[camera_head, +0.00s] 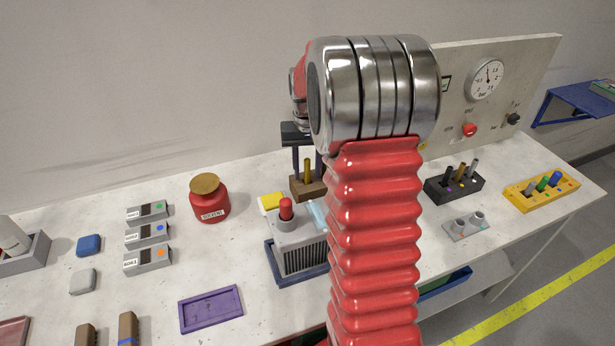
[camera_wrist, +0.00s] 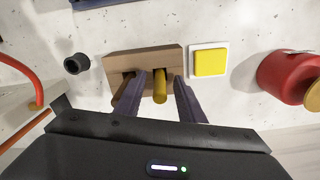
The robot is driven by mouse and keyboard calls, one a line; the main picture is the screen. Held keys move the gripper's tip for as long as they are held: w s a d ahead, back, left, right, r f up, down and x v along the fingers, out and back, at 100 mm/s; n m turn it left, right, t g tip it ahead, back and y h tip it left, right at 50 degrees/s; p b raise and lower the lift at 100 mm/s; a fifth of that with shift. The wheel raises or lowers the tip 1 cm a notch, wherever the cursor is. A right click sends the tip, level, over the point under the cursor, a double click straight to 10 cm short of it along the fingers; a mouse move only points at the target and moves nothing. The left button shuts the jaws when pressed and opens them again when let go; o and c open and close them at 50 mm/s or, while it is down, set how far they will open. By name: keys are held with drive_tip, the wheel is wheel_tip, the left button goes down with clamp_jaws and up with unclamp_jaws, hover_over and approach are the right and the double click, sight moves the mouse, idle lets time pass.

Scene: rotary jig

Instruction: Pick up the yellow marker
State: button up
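The yellow marker (camera_head: 308,171) stands upright in a brown wooden block (camera_head: 307,190) on the table. In the wrist view the yellow marker (camera_wrist: 160,86) lies between the two dark fingers of my gripper (camera_wrist: 161,80), with a gap on each side. A brown peg (camera_wrist: 123,89) stands in the same wooden block (camera_wrist: 164,57), just left of the left finger. In the head view my gripper (camera_head: 308,172) points down over the block, its fingers spread, and my arm hides part of the block's surroundings. My gripper is open and holds nothing.
A yellow pad (camera_wrist: 210,62) on a white base sits beside the block. A red jar (camera_head: 209,201) stands to its left in the head view. A grey finned box with a red knob (camera_head: 286,209) stands in front. A black peg holder (camera_head: 455,188) is to the right.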

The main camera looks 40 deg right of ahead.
clamp_jaws()
idle(0.4)
drive_tip(key=shift+r, duration=0.1)
wheel_tip(320, 180, up, 10)
drive_tip(key=shift+f, duration=0.1)
idle(0.5)
idle(0.5)
